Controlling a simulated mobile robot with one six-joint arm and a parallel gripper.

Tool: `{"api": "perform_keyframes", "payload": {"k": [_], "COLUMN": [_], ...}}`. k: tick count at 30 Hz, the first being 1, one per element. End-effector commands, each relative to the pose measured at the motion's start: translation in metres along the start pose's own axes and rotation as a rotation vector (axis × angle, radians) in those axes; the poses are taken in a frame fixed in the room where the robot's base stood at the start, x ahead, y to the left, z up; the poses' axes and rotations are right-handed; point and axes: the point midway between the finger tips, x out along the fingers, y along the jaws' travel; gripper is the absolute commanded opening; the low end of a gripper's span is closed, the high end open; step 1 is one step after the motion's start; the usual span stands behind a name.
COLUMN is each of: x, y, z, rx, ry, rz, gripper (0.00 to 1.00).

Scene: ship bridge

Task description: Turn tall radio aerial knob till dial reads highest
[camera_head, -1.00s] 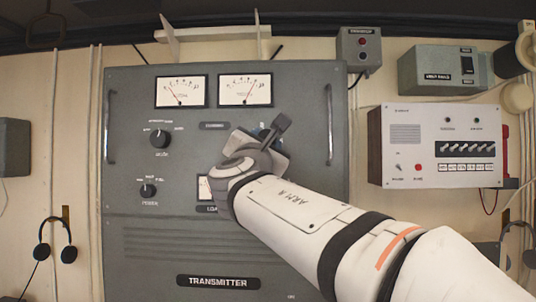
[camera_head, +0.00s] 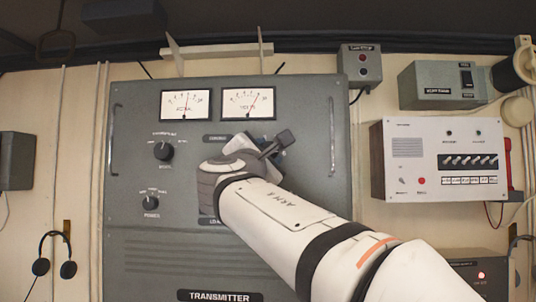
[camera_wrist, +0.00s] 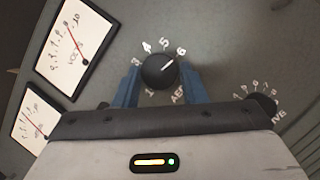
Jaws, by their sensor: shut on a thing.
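The tall grey transmitter cabinet (camera_head: 125,240) stands against the wall. Its black aerial knob (camera_wrist: 158,70), marked "AE…", has its white pointer near the 6 in the wrist view. My gripper (camera_wrist: 160,80) is shut on the knob, one blue finger on each side. My arm hides the knob in the head view. The left dial (camera_head: 186,104) has its needle about upright; the right dial (camera_head: 248,103) has its needle leaning right. Both show in the wrist view, the volts dial (camera_wrist: 75,45) above the other dial (camera_wrist: 38,120).
Two other black knobs (camera_head: 163,151) (camera_head: 150,203) sit on the panel's left. Another knob (camera_wrist: 262,104) is close to my gripper's right side. A vertical handle (camera_head: 332,130) stands at the panel's right edge. A white control box (camera_head: 410,185) hangs farther right.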

Motion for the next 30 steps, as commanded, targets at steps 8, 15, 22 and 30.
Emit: {"api": "perform_keyframes", "payload": {"k": [8,15,22,30], "x": [0.000,0.000,-0.020,-0.065], "y": [0.000,0.000,-0.001,-0.001], "z": [0.001,0.000,-0.002,-0.001], "rx": [0.001,0.001,0.002,0.003], "ry": [0.000,0.000,0.002,0.003], "rz": [0.001,0.001,0.004,0.004], "gripper": [0.54,0.59,0.59,0.59]}}
